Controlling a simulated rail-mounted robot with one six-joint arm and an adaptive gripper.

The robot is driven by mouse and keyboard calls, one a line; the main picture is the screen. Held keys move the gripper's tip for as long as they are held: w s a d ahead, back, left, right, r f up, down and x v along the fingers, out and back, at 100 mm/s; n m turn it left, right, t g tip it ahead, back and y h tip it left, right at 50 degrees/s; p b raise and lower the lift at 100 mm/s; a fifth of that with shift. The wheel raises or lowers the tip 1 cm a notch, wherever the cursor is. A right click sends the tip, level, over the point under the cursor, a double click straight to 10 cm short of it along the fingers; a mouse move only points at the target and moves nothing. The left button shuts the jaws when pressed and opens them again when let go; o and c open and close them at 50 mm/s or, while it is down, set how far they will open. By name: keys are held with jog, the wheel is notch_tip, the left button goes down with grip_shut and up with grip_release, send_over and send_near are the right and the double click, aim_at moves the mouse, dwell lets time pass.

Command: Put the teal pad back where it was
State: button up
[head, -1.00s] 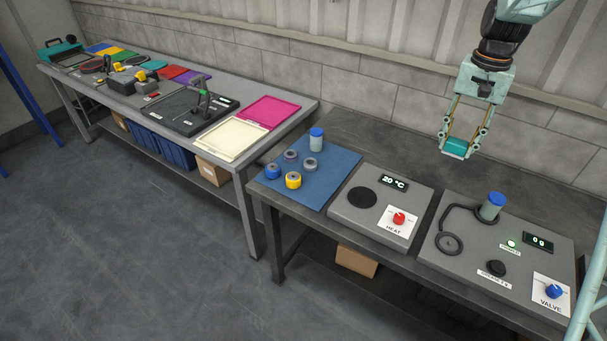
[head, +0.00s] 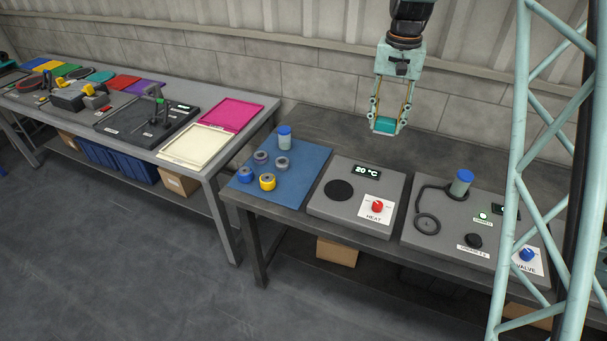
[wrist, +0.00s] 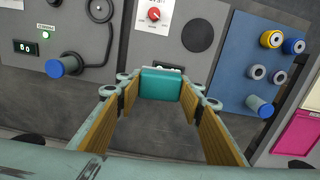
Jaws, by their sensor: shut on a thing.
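The teal pad (head: 386,126) is a small block held between the fingertips of my gripper (head: 388,119). My gripper is shut on it and hangs above the back of the near bench, behind the heat panel. In the wrist view the pad (wrist: 162,84) sits between the ends of both fingers, clear of the bench below. The pad's original place cannot be told from these frames.
The near bench (head: 330,128) holds a blue mat (head: 302,166) with several rolls and a blue-capped jar, a heat panel (head: 327,207) and a valve panel (head: 418,246). The far-left bench holds coloured sheets, trays and a teal disc (head: 100,76). A lattice column stands at right.

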jog(key=w+a+f+n+p, duration=0.1)
jog(key=w+a+f+n, duration=0.1)
jog(key=a+f+n, duration=0.3)
jog(key=w+a+f+n+p, duration=0.1)
jog(key=w+a+f+n, duration=0.15)
jog(key=a, duration=0.45)
jog(key=n+p, duration=0.2)
jog(key=n, duration=0.8)
send_over(305, 174)
notch_tip(305, 174, down, 7)
jog(key=shift+w, duration=0.15)
jog(key=shift+f, duration=3.05)
jog(key=shift+f, duration=0.15)
jog(key=shift+f, duration=1.7)
jog(key=shift+f+b, duration=0.2)
jog(key=shift+b, duration=0.1)
